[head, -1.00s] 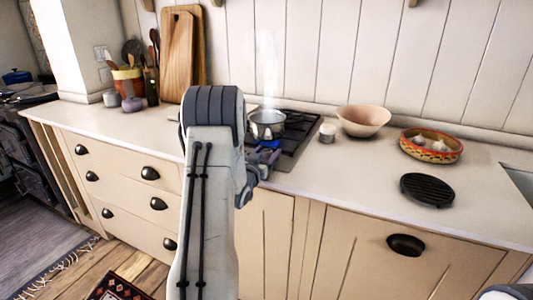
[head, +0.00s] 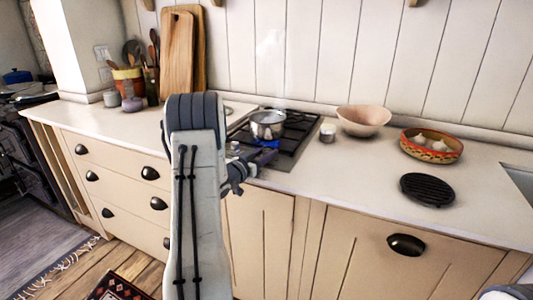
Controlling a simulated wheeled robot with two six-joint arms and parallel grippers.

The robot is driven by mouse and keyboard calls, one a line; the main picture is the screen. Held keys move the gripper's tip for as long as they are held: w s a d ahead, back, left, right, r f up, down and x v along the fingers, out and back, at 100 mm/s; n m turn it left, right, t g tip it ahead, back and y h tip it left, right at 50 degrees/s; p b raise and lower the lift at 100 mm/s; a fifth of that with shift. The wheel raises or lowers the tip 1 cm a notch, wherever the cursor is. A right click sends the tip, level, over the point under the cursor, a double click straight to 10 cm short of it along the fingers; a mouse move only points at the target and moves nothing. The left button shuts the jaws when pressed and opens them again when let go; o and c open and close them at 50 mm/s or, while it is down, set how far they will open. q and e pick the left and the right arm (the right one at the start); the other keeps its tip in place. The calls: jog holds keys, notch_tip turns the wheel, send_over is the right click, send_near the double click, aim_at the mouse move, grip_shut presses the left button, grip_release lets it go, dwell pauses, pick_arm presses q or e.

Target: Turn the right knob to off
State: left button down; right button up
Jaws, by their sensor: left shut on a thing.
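The hob (head: 297,139) is set in the counter, with a steel pot (head: 267,124) on it. A blue flame (head: 268,143) burns under the pot and steam rises above it. My left gripper (head: 244,165) is at the hob's front edge, partly hidden behind my own arm. It is shut on what appears to be the right knob, which the fingers hide. A small light knob (head: 234,146) shows just left of it. The right knob's setting cannot be seen. My right gripper is out of view.
On the counter (head: 330,172) right of the hob stand a small white pot (head: 327,133), a pink bowl (head: 363,120), a basket with garlic (head: 431,146) and a black round trivet (head: 427,189). Cutting boards (head: 178,55) and a utensil crock (head: 127,80) stand at the back left.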

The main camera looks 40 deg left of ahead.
pick_arm(q)
jog(key=c, duration=0.5)
grip_release()
jog(key=s, duration=1)
jog(key=shift+s+b, duration=0.25)
jog(key=shift+b, duration=0.1)
